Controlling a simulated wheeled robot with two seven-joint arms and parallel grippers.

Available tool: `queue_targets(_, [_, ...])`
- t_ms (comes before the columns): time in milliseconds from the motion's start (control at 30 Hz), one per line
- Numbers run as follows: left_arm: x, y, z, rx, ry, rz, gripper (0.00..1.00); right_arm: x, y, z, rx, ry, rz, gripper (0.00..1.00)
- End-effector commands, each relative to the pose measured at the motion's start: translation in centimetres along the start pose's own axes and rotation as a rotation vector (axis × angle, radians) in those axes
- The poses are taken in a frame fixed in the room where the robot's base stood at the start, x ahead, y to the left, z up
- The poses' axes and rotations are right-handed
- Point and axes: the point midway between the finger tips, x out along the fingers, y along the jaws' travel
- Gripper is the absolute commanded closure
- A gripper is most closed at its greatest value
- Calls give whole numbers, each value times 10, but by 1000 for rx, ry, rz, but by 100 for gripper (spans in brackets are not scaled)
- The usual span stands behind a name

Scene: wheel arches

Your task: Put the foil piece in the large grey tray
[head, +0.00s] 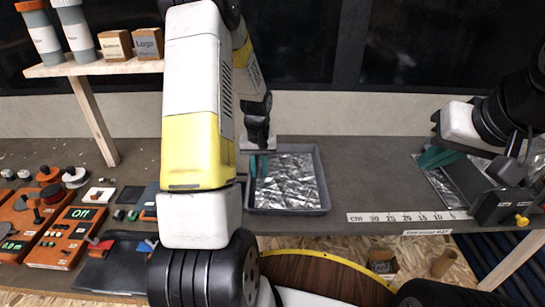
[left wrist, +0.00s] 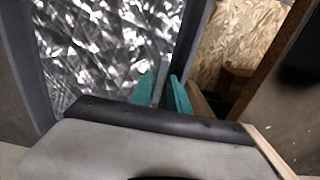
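The foil piece (head: 288,182), a crumpled, shiny silver sheet, lies in the large grey tray (head: 323,180) and covers most of its floor. It also fills much of the left wrist view (left wrist: 105,45), between the tray's dark walls (left wrist: 193,35). My left gripper (head: 258,166) is at the tray's left side, fingers pointing down. Its teal fingers (left wrist: 164,92) stand a little apart, with no foil seen gripped between them. My right gripper (head: 437,158) is far to the right, above a flat grey, partly shiny item; its finger gap is hidden.
A ruler strip (head: 408,217) lies along the front edge of the table. Switch boxes (head: 62,237) and small parts crowd the left side. A shelf (head: 95,67) with bottles and small boxes stands at the back left. Bare table lies between the tray and my right gripper.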

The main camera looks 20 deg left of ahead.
Motion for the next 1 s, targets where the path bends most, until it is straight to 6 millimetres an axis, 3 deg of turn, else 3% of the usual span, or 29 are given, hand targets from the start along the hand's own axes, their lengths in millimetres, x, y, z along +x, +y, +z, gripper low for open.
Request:
queue_targets(333, [-10, 0, -1, 0, 3, 0, 79, 0, 0, 0, 0, 0, 0, 100])
queue_targets(700, [-85, 0, -1, 0, 6, 1, 79, 0, 0, 0, 0, 0, 0, 100])
queue_targets(1000, [-122, 1, 0, 1, 4, 1, 79, 0, 0, 0, 0, 0, 0, 100])
